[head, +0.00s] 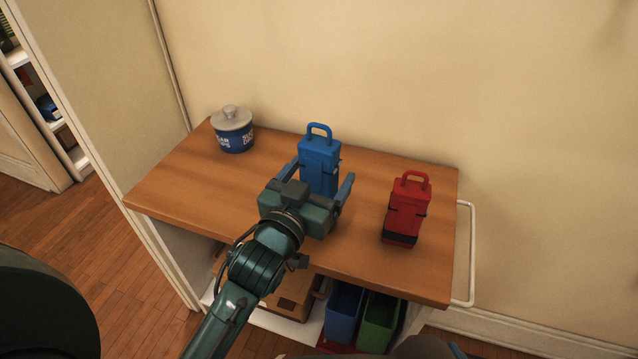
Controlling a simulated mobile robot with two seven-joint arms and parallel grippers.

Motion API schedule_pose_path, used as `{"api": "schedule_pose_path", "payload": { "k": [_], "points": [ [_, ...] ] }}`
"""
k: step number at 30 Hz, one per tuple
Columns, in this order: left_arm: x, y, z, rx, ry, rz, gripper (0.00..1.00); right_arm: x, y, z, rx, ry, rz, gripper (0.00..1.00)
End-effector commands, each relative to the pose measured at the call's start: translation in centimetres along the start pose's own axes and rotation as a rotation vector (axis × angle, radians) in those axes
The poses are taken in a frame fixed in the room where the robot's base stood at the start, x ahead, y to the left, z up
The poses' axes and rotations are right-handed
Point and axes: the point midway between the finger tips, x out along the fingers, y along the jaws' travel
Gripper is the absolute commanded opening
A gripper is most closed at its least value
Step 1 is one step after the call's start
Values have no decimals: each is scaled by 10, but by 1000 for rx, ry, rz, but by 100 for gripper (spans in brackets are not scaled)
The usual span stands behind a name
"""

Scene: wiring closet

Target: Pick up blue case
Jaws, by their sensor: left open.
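The blue case (319,160) stands upright on the wooden top of a cart, with its handle loop up. My left gripper (318,184) is open just in front of it. One finger shows on the left side of the case and the other on the right. The gripper body hides the lower part of the case, so I cannot tell whether the fingers touch it. My right gripper is not in view.
A red case (407,208) stands to the right on the cart top (180,190). A blue jar with a grey lid (233,130) stands at the back left. Blue (343,310) and green (379,322) bins sit on the lower shelf. The wall is close behind.

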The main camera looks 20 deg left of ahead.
Motion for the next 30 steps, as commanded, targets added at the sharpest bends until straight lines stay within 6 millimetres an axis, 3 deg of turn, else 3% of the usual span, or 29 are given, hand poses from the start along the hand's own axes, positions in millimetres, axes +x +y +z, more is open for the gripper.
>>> {"api": "schedule_pose_path", "payload": {
  "k": [4,12,30],
  "points": [
    [16,0,0,0,0,1,82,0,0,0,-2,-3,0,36],
    [18,0,1,-1,-2,1,81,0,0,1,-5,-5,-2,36],
    [18,0,1,0,-2,1,32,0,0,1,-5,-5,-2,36]
  ]
}}
